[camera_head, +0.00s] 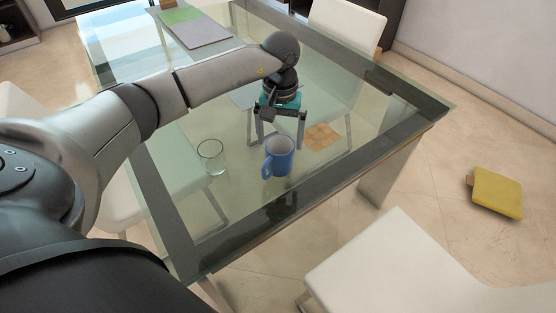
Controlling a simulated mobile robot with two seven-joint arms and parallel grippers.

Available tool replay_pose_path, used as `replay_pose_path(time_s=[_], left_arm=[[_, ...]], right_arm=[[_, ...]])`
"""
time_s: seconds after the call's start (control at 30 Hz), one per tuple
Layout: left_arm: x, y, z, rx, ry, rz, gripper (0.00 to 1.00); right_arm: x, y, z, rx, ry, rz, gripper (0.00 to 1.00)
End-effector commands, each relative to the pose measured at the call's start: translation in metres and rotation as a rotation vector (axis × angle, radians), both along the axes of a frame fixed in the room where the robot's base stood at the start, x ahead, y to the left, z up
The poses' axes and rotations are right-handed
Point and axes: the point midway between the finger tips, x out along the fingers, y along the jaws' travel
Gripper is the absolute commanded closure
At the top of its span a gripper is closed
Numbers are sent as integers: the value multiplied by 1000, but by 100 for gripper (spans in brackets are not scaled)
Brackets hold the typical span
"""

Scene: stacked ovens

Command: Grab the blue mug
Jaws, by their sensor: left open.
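The blue mug (279,157) stands upright on the glass table (350,163), near its front edge, with its handle toward the lower left. My left gripper (275,140) is open and points down just above and behind the mug. Its two fingers are spread on either side. From this view I cannot tell whether a finger touches the mug. My right gripper is out of view.
A clear drinking glass (211,156) stands left of the mug. A tan square (322,137) shows to the right. A board (195,27) lies at the table's far end. White chairs (400,265) surround the table. A yellow object (497,193) lies on the floor.

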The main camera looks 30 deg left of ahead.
Motion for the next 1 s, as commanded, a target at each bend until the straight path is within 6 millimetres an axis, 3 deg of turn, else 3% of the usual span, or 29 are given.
replay_pose_path(time_s=[0.27,0.53,1.0], left_arm=[[0,2,-42,-1,4,0,0],[1,3,-45,0,0,0,0],[0,3,-45,0,1,0,53]], right_arm=[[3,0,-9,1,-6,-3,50],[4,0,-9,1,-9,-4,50],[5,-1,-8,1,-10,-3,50]])
